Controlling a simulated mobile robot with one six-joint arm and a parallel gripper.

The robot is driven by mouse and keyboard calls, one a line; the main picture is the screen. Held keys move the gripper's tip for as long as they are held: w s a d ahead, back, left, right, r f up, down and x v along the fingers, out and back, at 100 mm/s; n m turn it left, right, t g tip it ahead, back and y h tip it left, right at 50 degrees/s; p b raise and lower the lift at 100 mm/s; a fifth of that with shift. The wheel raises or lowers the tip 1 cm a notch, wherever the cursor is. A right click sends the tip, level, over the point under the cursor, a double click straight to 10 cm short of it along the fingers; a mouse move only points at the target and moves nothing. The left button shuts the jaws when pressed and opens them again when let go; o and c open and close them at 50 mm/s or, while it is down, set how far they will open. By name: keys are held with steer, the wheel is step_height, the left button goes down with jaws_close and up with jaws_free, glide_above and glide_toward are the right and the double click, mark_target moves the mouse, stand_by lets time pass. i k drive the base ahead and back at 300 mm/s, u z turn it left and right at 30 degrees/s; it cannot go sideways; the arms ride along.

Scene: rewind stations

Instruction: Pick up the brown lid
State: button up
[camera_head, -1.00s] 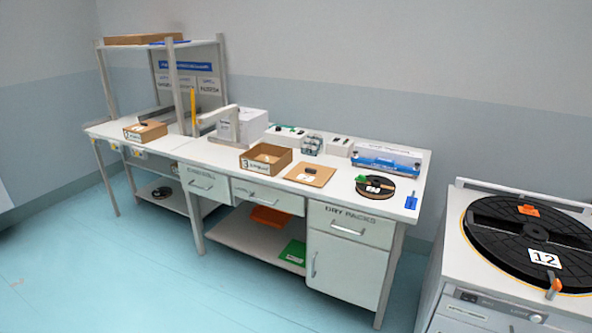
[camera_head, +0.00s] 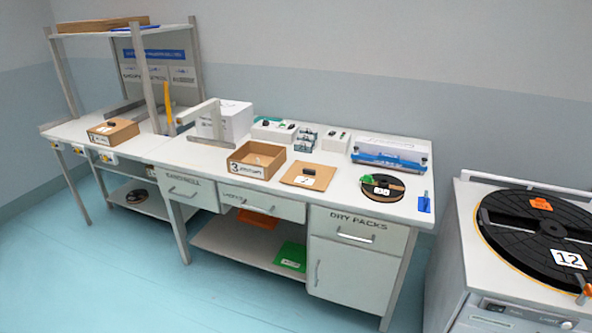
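A flat brown lid (camera_head: 318,178) with a small black handle and a white label lies on the white workbench top (camera_head: 216,160). It sits right of the open brown box labelled 3 (camera_head: 277,162) and left of a black reel (camera_head: 370,191). The lid appears to lie flat and apart from both. My gripper does not show in the head view, so its state is hidden.
Another brown box (camera_head: 122,135) stands at the bench's left. A blue-and-white device (camera_head: 390,160) is behind the reel, and a blue tag (camera_head: 424,205) is at the right edge. A machine with a large black reel (camera_head: 517,219) stands right. Open floor (camera_head: 150,285) lies in front.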

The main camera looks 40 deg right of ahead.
mark_target(313, 176)
steer(key=z, duration=0.05)
steer(key=i, duration=1.05)
steer(key=z, duration=0.25)
